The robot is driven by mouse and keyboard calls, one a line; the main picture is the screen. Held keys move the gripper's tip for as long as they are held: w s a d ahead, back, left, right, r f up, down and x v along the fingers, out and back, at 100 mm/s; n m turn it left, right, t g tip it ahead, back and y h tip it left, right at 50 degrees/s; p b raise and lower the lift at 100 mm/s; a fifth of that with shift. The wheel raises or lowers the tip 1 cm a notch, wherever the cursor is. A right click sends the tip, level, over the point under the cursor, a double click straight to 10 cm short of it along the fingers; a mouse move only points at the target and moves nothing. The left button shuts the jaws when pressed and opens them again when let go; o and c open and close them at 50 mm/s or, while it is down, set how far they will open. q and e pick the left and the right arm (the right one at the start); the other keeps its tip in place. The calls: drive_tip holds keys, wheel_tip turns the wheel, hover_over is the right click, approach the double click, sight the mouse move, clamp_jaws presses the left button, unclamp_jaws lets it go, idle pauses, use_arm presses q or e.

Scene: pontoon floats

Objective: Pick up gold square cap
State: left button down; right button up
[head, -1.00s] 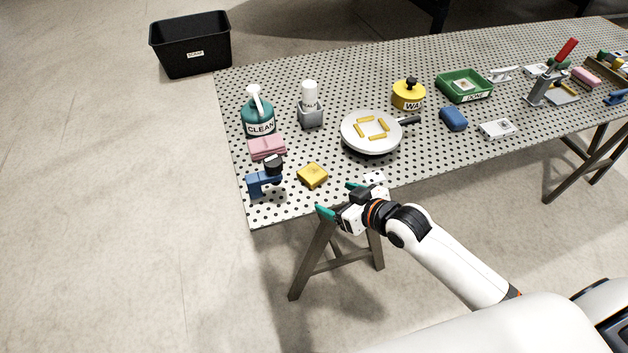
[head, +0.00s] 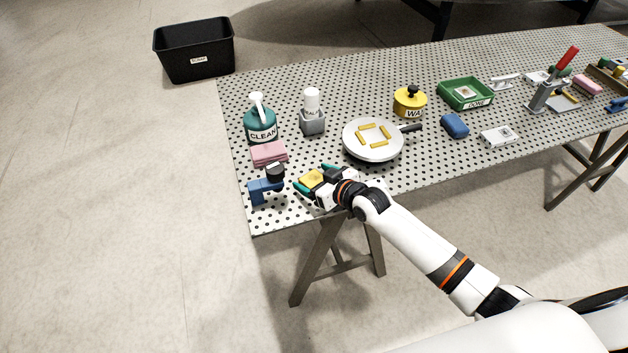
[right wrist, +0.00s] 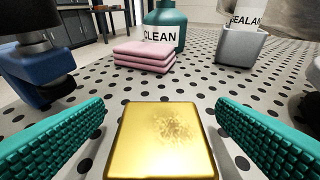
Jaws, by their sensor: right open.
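The gold square cap (head: 313,179) lies flat on the perforated table (head: 375,87) near its front left edge. My right gripper (head: 316,180) is open around it, with one teal finger on each side. In the right wrist view the cap (right wrist: 160,140) sits between the two open fingers (right wrist: 160,135). A gap shows on both sides, so the fingers do not touch it. My left gripper is not in view.
A blue clamp-like tool (head: 264,187) stands close left of the gripper. Folded pink cloths (head: 268,153), a teal CLEAN bottle (head: 260,125) and a grey holder with a white bottle (head: 312,122) are behind. A round pan (head: 373,140) with yellow bars is to the right.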

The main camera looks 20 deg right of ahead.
drive_tip(key=shift+x, duration=1.05)
